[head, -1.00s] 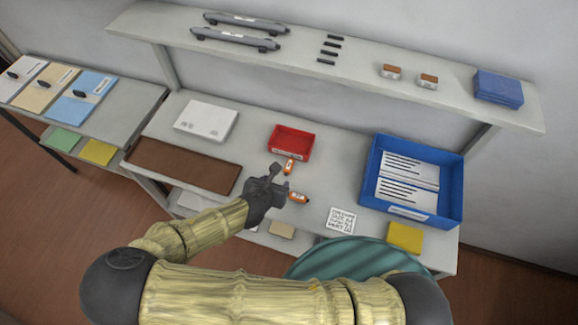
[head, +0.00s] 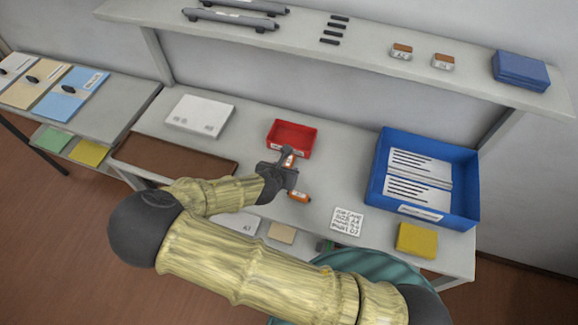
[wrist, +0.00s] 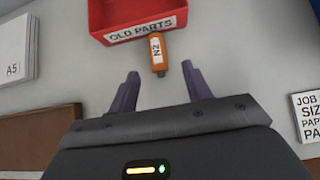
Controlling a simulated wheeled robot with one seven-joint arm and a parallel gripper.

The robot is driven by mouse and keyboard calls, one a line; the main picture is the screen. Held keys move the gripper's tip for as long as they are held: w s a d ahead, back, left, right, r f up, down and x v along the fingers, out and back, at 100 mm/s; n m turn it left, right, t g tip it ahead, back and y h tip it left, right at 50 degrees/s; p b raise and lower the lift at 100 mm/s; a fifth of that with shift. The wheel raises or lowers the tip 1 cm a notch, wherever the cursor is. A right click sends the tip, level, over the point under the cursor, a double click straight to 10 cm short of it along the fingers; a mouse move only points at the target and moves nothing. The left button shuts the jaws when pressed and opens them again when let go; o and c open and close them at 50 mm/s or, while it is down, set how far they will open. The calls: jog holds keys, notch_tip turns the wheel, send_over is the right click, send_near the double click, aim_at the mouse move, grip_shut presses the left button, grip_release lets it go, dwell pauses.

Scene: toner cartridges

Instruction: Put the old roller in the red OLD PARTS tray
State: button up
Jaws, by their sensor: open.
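The red OLD PARTS tray (head: 273,139) stands at the back middle of the bench and looks empty. Its labelled front wall shows in the wrist view (wrist: 180,20). An orange cartridge marked N2 (wrist: 157,52) lies just in front of the tray, partly hidden by my gripper in the head view (head: 288,160). A second orange piece (head: 299,197) lies nearer the bench's front edge. I cannot tell which thing is the old roller. My gripper (wrist: 160,78) is open, with nothing visible between its fingers, just short of the N2 cartridge. It also shows in the head view (head: 291,173).
A blue bin (head: 467,185) with white packs stands right. A white box (head: 199,116) and a brown mat (head: 175,158) are left. A label card (head: 347,221) and yellow block (head: 417,239) are at the front right. Grey bars (head: 230,19) lie on the upper shelf.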

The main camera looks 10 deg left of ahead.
aim_at(288, 163)
dwell(0.3)
jog(key=b+x, duration=0.4)
jog(key=x, duration=0.1)
jog(key=shift+w+a, duration=0.15)
jog(key=shift+w, duration=0.2)
jog(key=shift+r, duration=0.15)
grip_shut()
jog(key=shift+r, duration=0.1)
notch_tip(288, 163, up, 10)
dwell(0.7)
dwell(0.4)
